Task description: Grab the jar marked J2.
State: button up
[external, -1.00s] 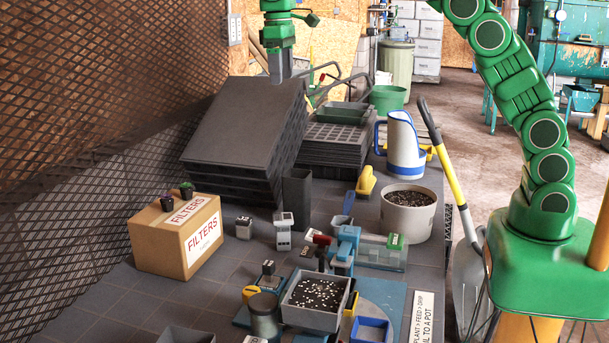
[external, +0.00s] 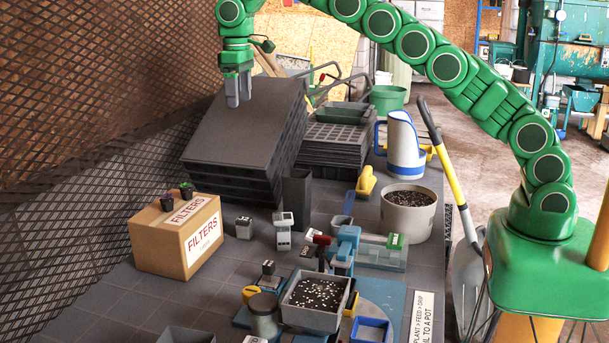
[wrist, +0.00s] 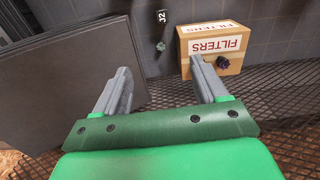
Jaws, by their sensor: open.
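A small jar with a dark top and a pale label stands on the dark tiled bench to the right of the FILTERS box in the external view (external: 244,228). The wrist view shows a small dark jar (wrist: 161,17) at the top, with a label that seems to read J2. My gripper (external: 238,104) is in front of the dark stacked panels, well above the bench and apart from the jar. In the wrist view its two grey fingers (wrist: 165,80) are spread, with nothing between them.
The FILTERS cardboard box (external: 178,240) stands by the mesh wall, with small dark plant pots at its top. The stacked dark panels (external: 240,130) rise behind it. A similar jar-like grey item (external: 283,232) and a tall dark container (external: 297,200) stand right of the jar.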

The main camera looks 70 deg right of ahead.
send_over(244, 218)
jog(key=f, duration=2.8)
jog(key=shift+w+d+f, duration=0.15)
jog(key=shift+w+f, duration=0.05)
jog(key=shift+f, duration=0.15)
jog(key=shift+s+a+f, duration=0.15)
jog(key=shift+f, duration=1.8)
jog(key=shift+s+a+f, duration=0.1)
jog(key=shift+f, duration=1.8)
jog(key=shift+c, duration=0.4)
jog(key=c, duration=1)
